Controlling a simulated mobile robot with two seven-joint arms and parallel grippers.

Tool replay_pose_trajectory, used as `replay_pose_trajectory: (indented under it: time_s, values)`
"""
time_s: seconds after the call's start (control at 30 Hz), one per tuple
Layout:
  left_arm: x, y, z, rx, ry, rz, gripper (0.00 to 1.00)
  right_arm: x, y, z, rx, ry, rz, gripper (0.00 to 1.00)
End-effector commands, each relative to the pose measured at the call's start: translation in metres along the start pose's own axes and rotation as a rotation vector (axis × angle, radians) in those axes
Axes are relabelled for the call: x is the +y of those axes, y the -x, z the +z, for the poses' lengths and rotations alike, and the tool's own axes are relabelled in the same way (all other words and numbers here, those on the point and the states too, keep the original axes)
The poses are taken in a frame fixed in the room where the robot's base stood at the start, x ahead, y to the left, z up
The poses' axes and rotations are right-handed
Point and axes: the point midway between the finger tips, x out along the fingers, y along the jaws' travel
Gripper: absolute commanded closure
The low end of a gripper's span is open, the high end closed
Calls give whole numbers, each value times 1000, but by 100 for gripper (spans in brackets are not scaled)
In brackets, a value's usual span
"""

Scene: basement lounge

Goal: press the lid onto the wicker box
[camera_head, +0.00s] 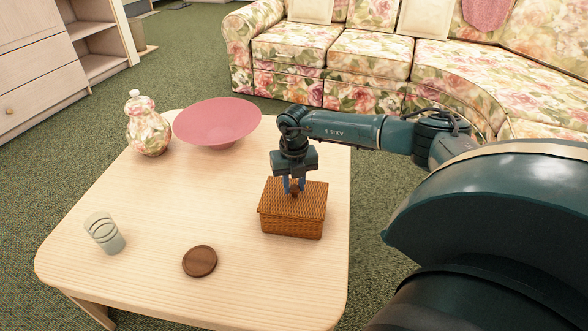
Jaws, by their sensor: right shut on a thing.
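The wicker box (290,228) stands on the right part of the pale wooden table. Its woven lid (312,201) lies over the top and looks level. Whether a small gap remains between lid and box is too small to tell. My right gripper (294,188) points down over the middle of the lid and is shut on a small brown knob there. The fingers hide part of the knob. My left gripper is not in the view.
The table (150,240) also bears a pink bowl (217,120), a floral jar (147,127), a glass (104,233) and a brown coaster (199,261). A floral sofa (370,60) stands behind. The table's middle is clear.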

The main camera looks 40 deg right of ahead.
Motion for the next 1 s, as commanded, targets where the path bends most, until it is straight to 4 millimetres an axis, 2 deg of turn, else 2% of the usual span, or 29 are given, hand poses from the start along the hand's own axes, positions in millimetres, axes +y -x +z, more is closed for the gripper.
replay_pose_trajectory:
  time_s: [0.43,0.47,0.73,0.9,1.0]
  values:
    - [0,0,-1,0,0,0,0,0,-1,0,0,0,0,100]
    - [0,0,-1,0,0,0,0,0,-1,0,0,0,0,72]
    - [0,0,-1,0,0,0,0,0,-1,0,0,0,0,50]
    - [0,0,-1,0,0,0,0,0,-1,0,0,0,0,49]
    - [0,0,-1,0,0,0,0,0,-1,0,1,0,-1,41]
